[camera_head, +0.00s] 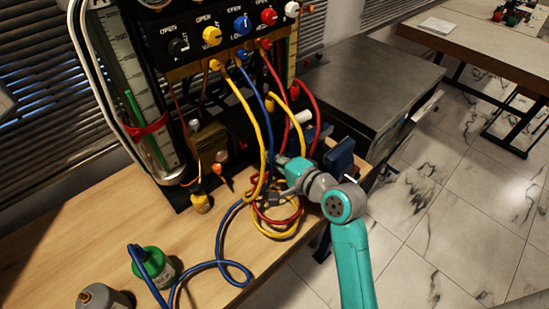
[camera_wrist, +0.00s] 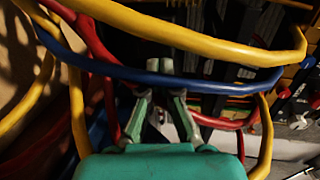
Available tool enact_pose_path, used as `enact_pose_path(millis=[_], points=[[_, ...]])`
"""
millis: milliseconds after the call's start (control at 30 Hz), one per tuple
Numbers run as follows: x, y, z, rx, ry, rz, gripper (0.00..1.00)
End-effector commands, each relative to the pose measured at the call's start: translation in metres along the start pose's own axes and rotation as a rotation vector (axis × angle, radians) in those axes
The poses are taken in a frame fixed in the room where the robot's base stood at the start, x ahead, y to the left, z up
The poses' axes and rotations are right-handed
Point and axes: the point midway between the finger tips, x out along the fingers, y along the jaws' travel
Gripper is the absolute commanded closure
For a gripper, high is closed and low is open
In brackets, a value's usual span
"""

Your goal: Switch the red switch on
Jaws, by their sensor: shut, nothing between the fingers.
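I cannot pick out the red switch with certainty in either view. A red knob (camera_head: 268,16) sits on the black panel in the head view, beside yellow, blue and white ones. My gripper (camera_wrist: 160,67) is shut and empty among the hoses. In the wrist view a blue hose (camera_wrist: 100,72) crosses in front of its fingers, and a yellow hose (camera_wrist: 220,45) arches beyond and above. In the head view my gripper (camera_head: 281,161) is low, below the panel, near hanging yellow and red hoses; its fingertips are largely hidden there.
Coiled hoses lie on the wooden bench (camera_head: 90,235) by my gripper. A green bottle (camera_head: 153,266) and a grey canister (camera_head: 103,297) stand at the front left. A glass tube gauge (camera_head: 130,90) stands left of the panel (camera_head: 190,55). A dark cabinet (camera_head: 370,75) is behind right.

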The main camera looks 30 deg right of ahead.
Motion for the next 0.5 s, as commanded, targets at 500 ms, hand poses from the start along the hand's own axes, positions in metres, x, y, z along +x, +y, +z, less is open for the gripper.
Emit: enact_pose_path(millis=[500], points=[[0.088,-0.001,0.001,-0.001,-0.001,-0.001,1.0]])
